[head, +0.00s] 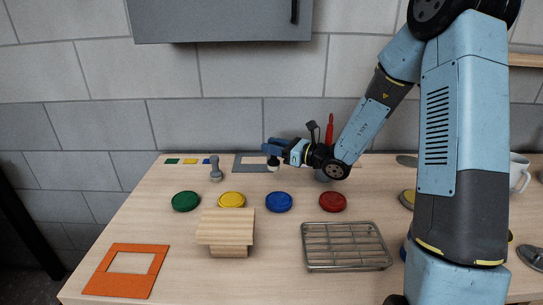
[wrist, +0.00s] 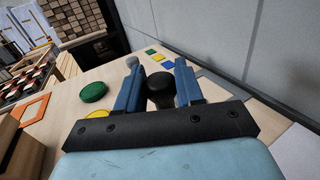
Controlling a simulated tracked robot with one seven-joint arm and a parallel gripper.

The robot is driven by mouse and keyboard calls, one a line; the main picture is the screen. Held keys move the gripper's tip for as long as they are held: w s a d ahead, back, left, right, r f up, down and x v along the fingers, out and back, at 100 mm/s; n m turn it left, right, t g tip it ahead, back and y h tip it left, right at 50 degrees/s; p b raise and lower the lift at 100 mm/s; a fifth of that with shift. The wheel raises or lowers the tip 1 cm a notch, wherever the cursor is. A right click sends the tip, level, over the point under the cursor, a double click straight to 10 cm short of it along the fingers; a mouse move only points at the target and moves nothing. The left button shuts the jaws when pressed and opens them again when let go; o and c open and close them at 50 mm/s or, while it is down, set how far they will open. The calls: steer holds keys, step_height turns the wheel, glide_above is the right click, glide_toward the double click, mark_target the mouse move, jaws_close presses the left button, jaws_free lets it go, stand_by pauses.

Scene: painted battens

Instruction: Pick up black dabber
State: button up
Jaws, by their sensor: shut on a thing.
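My gripper (head: 272,149) is at the back of the table, reaching left, with its blue fingers shut on the black dabber. In the wrist view the black dabber (wrist: 160,90) shows its dark rounded knob between the two fingers of my gripper (wrist: 157,88). In the head view a dark part and a pale lower end of the dabber (head: 273,163) show just under the fingers, in front of a grey frame (head: 242,168). I cannot tell whether its lower end touches the table. A grey dabber (head: 216,170) stands upright to the left, apart from my gripper.
Green (head: 186,201), yellow (head: 231,200), blue (head: 279,202) and red (head: 333,202) round pads lie in a row in front. A wooden block stand (head: 226,228), a wire rack (head: 345,246) and an orange frame (head: 122,286) lie nearer. The wall is close behind.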

steer(key=s+d+r, duration=0.7)
steer(key=s+d, duration=0.1)
steer(key=d, duration=0.1)
steer(key=shift+r, duration=0.4)
stand_by(0.5)
steer(key=shift+s, duration=0.1)
